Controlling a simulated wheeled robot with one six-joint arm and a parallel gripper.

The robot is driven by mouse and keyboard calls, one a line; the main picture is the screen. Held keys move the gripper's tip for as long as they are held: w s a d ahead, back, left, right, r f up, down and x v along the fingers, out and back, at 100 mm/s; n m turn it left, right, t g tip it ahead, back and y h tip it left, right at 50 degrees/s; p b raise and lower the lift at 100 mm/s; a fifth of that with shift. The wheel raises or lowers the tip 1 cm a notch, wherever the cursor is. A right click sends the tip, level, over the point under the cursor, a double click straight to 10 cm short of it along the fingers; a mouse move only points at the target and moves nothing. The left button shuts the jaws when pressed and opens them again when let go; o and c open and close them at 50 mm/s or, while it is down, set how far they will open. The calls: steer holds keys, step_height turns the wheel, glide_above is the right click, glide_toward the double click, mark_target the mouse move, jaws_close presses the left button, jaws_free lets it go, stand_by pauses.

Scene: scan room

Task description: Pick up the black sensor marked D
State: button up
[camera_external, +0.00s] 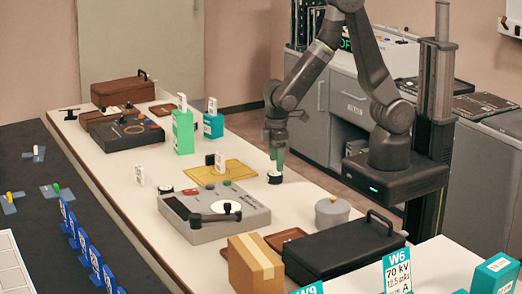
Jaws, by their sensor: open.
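My gripper (277,160) points straight down at the right side of the white table (300,197), its fingers low over the tabletop. Directly below it is a small round black piece with a pale top (274,178). Whether the fingertips touch or straddle it cannot be told. No letter D is legible on any of these, so I cannot tell which is the marked sensor. My gripper is open.
The yellow tray (232,172) lies left of my gripper, the grey console (207,226) in front of it. Green (183,132) and teal (213,125) boxes stand behind. A grey canister (332,212), black case (345,247) and cardboard box (255,265) fill the front right.

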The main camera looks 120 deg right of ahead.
mark_target(275, 173)
steer(key=shift+d+f+p, duration=0.15)
steer(key=shift+f+p, duration=0.1)
steer(key=shift+f, duration=1.05)
steer(key=shift+d+f+p, duration=0.15)
steer(key=shift+f+p, duration=0.1)
steer(key=shift+f, duration=1.05)
steer(key=c, duration=1.1)
